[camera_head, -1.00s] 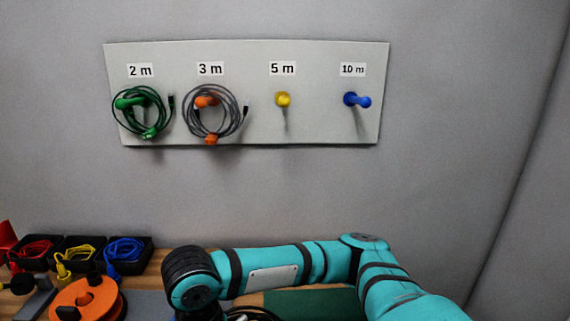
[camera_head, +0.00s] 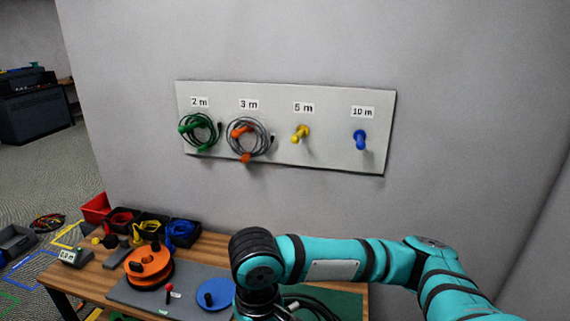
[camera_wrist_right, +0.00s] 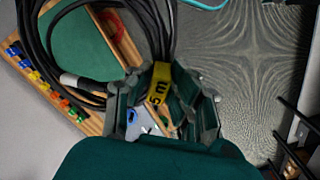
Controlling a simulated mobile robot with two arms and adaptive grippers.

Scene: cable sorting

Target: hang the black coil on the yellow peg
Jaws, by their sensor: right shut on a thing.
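The yellow peg (camera_head: 301,134) stands bare on the wall board under the "5 m" label. The black coil (camera_wrist_right: 150,28) shows in the right wrist view with a yellow "5 m" tag (camera_wrist_right: 158,82). My right gripper (camera_wrist_right: 165,95) is shut on the coil's bundle near this tag. In the head view part of the coil (camera_head: 325,303) shows at the bottom, below my right arm, and my right gripper is mostly hidden under its wrist. The coil is well below the peg in the picture. My left gripper is not in view.
A green coil (camera_head: 208,146) and a grey coil (camera_head: 262,137) hang on the left pegs; the blue peg (camera_head: 360,139) is bare. The wooden table (camera_head: 85,284) holds an orange reel (camera_head: 150,267), a blue disc (camera_head: 222,296) and several bins. The wall below the board is clear.

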